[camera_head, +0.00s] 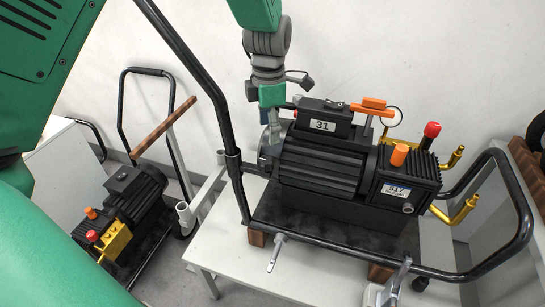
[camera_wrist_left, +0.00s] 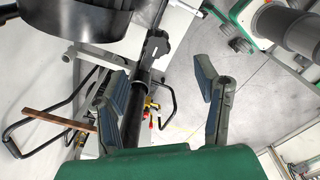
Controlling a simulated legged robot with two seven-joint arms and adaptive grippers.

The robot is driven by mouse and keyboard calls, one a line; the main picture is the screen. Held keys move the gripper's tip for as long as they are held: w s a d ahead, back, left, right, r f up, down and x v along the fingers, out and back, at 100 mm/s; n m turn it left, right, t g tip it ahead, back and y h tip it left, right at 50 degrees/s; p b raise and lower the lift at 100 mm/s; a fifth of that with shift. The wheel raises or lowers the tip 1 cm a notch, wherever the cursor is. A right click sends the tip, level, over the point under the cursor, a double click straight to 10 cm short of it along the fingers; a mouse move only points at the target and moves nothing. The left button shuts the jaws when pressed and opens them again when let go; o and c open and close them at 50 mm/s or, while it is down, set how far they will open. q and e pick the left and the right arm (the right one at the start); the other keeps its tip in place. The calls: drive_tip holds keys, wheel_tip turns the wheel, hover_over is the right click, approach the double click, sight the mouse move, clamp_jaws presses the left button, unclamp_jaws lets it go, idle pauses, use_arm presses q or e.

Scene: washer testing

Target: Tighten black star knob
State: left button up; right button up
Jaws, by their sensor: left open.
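My left gripper (camera_head: 270,130) reaches down from the top in the head view, at the left end of the black motor unit (camera_head: 320,165) labelled 31. It is open, with its two fingers spread in the left wrist view (camera_wrist_left: 168,100). A black tube (camera_wrist_left: 133,110) shows between the fingers, nearer the left one. A dark lobed part (camera_wrist_left: 156,45) lies at the tube's far end; I cannot tell for sure that it is the star knob. I see no clear star knob in the head view. My right gripper is not in view.
The motor unit stands on a white table (camera_head: 225,245) inside a black tubular frame (camera_head: 525,225). Gold pipes (camera_head: 462,210) stick out at its right. A second motor unit (camera_head: 135,190) stands lower left on a cart. A white wall (camera_head: 170,50) is behind.

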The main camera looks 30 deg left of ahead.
sight(266, 159)
use_arm(q)
drive_tip(key=f, duration=0.3)
drive_tip(key=a+f, duration=0.1)
drive_tip(key=f, duration=0.6)
drive_tip(key=shift+a+f, duration=0.2)
drive_tip(key=shift+a, duration=0.2)
drive_tip(key=shift+d+f, duration=0.35)
drive_tip(key=shift+f, duration=0.05)
drive_tip(key=shift+d, duration=0.35)
drive_tip(key=shift+a, duration=0.25)
drive_tip(key=c, duration=1.1)
drive_tip(key=shift+a+f, duration=0.1)
drive_tip(key=shift+a, duration=0.05)
drive_tip(key=shift+c, duration=0.2)
